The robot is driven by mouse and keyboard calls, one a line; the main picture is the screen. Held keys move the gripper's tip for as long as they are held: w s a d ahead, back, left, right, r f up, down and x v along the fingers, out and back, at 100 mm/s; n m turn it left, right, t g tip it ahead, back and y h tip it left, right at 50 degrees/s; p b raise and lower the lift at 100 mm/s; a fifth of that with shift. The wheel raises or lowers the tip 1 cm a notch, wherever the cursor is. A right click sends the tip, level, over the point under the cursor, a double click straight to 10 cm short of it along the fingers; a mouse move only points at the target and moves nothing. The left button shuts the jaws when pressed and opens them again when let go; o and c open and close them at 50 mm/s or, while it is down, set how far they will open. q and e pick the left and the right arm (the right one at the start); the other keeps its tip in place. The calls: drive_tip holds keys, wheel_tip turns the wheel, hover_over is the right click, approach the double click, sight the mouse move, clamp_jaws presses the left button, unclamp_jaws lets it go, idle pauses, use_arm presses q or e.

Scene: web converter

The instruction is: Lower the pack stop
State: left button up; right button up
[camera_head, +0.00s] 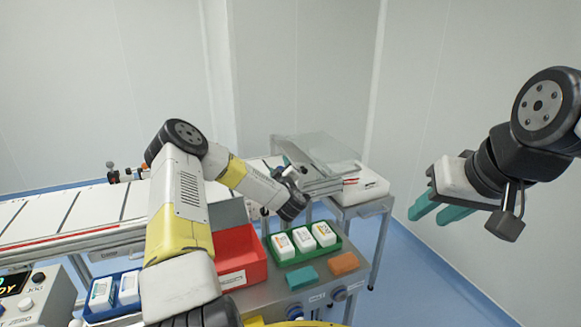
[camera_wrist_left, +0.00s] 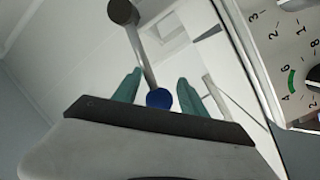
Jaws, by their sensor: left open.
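My left gripper (camera_wrist_left: 158,79) is open in the left wrist view, its two teal fingers apart. A grey rod (camera_wrist_left: 142,52) with a dark round knob (camera_wrist_left: 122,12) at its upper end and a blue ball (camera_wrist_left: 158,98) at its lower end shows between the fingers; I cannot tell whether they touch it. In the head view my left arm reaches to the machine with a clear cover (camera_head: 318,150), and its fingers are mostly hidden there. I cannot tell which part is the pack stop. My right gripper (camera_head: 427,214) is open and empty, in the air at the right.
A numbered dial plate (camera_wrist_left: 290,75) with a green mark is close by in the left wrist view. A green tray (camera_head: 309,256) with white packs, a red bin (camera_head: 240,258) and a blue tray (camera_head: 114,314) stand in front of the conveyor (camera_head: 70,212). Floor at right is clear.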

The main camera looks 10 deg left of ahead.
use_arm(q)
drive_tip(key=c, duration=1.1)
drive_tip(key=shift+f, duration=0.1)
idle(0.5)
